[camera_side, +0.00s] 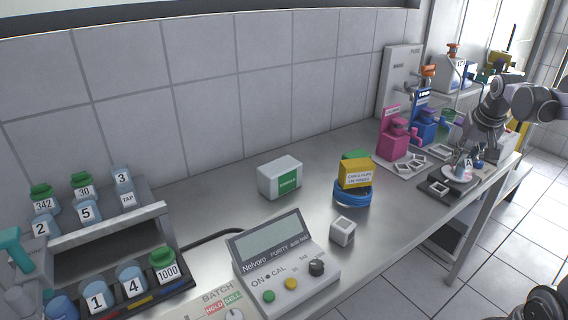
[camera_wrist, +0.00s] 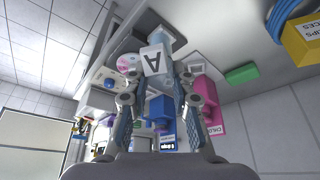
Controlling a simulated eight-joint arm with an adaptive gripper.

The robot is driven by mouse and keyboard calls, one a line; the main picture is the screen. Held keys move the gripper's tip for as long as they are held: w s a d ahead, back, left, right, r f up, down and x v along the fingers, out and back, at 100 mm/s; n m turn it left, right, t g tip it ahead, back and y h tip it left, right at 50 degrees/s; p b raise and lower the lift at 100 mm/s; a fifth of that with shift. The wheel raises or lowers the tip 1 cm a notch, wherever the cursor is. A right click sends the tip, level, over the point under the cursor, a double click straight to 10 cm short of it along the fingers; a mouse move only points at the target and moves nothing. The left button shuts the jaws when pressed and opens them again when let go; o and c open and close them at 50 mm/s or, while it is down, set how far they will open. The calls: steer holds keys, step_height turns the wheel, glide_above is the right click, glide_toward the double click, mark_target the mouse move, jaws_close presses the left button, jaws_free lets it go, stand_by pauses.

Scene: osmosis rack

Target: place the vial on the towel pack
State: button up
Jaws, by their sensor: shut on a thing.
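The vial is a small clear, pale-blue bottle with a white label marked A (camera_side: 468,163), at the far right end of the bench in the side view. In the wrist view its A label (camera_wrist: 152,61) faces me between my fingertips. My gripper (camera_side: 469,149) is shut on the vial from above, with its fingers on both sides in the wrist view (camera_wrist: 160,84). The vial is at the round plate of a small dark stand; I cannot tell whether it touches. The towel pack appears to be the white box with a green label (camera_side: 280,178), against the wall mid-bench; its print is unreadable.
A yellow clips box (camera_side: 355,174) sits on blue coiled tubing (camera_side: 352,193). A white cube (camera_side: 343,230) and a purity meter (camera_side: 285,262) stand in front. Pink (camera_side: 393,141) and blue (camera_side: 423,127) units stand near my gripper. A bottle rack (camera_side: 100,240) is at left.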

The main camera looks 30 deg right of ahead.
steer(key=w+a+r+n, duration=0.1)
steer(key=w+a+r, duration=0.15)
steer(key=w, duration=0.45)
steer(key=w+a+r+n, duration=0.2)
steer(key=w+a, duration=0.1)
steer(key=w, duration=0.5)
steer(key=n+t+y, duration=0.1)
steer(key=n+y, duration=0.1)
steer(key=n, duration=0.1)
glide_above(279, 164)
step_height(279, 164, down, 5)
steer(key=shift+s+r, duration=0.1)
steer(key=shift+f, duration=1.75)
steer(key=shift+f, duration=0.1)
steer(key=o, duration=0.9)
